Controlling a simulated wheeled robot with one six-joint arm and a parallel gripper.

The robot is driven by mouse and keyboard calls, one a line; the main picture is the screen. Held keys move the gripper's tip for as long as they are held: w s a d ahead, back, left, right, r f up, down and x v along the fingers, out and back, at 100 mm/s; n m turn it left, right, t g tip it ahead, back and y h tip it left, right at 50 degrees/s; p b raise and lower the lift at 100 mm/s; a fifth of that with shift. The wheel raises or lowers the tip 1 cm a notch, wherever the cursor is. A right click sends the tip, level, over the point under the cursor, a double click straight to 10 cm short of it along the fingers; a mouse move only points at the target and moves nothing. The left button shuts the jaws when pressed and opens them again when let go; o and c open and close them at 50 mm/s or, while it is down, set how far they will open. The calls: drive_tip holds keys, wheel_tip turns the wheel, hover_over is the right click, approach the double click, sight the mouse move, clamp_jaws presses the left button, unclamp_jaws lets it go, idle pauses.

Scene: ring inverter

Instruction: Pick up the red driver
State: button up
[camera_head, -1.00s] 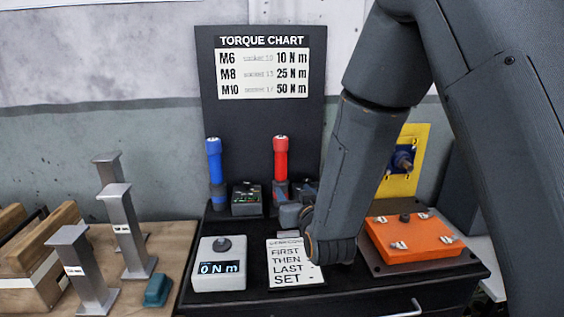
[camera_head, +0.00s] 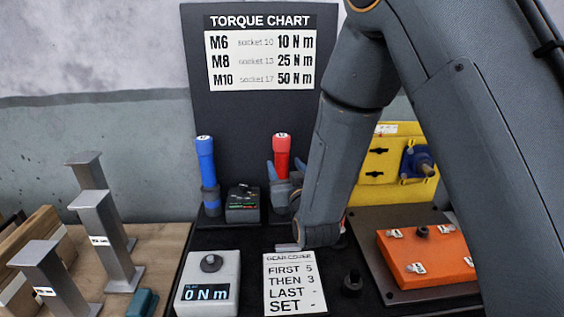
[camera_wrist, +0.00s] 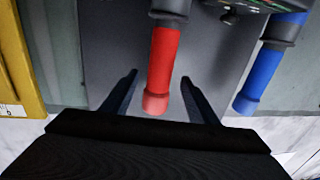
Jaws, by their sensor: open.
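The red driver (camera_head: 281,155) stands upright in a dark holder at the back of the black bench, below the torque chart. My gripper (camera_head: 284,170) is open, its fingers on either side of the red driver. In the wrist view the red driver (camera_wrist: 163,68) lies between the two open fingertips of my gripper (camera_wrist: 160,93), with gaps visible on both sides. Contact is not visible. The driver's lower end is partly hidden by my gripper in the head view.
The blue driver (camera_head: 206,160) stands to the left, with a small dark box (camera_head: 243,204) between. In front are a torque display (camera_head: 208,285) and a card (camera_head: 291,285). An orange cover (camera_head: 428,256) and a yellow panel (camera_head: 392,165) are at right. Grey posts (camera_head: 105,235) stand left.

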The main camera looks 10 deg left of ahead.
sight(283, 162)
drive_tip(key=p+x, duration=0.2)
drive_tip(key=x, duration=0.3)
drive_tip(key=shift+w, duration=0.1)
drive_tip(key=c, duration=1.3)
drive_tip(key=shift+r, duration=0.1)
